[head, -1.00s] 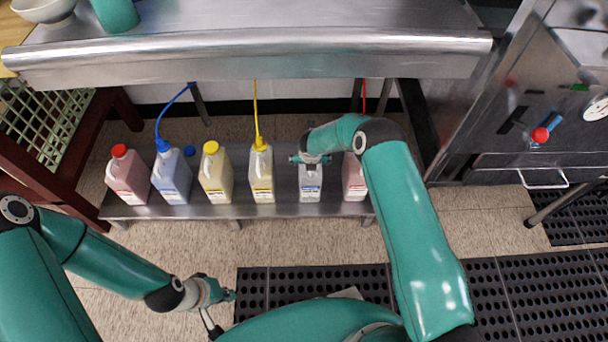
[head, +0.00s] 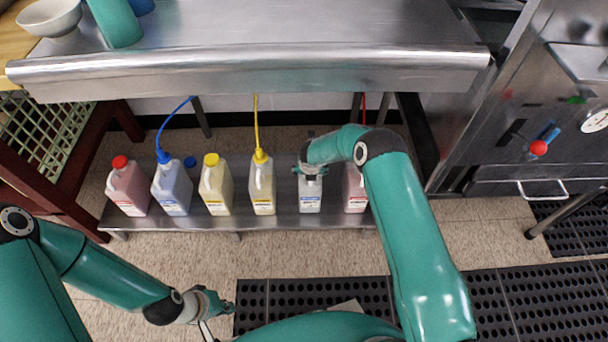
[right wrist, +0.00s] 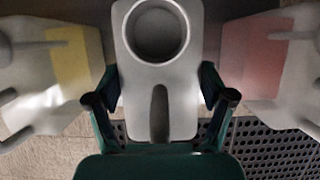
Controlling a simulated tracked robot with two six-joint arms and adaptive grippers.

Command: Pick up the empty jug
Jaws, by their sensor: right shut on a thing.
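The empty jug (head: 310,194) is pale grey-white with a blue-and-white label and stands upright on the low metal shelf, between a yellow-capped-line jug and a pink jug. In the right wrist view the jug (right wrist: 180,82) shows its round open mouth, with no cap or hose. My right gripper (head: 312,170) is at the top of this jug. In the wrist view its two fingers (right wrist: 160,98) are closed on both sides of the jug. My left gripper (head: 228,307) is low over the floor, away from the jugs; its finger opening is too small to tell.
The low shelf (head: 236,222) also holds a red-capped jug (head: 128,187), a blue-hosed jug (head: 172,188), a yellow-capped jug (head: 216,186), a yellow-hosed jug (head: 262,188) and a pink jug (head: 355,188). A steel counter (head: 250,66) overhangs them.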

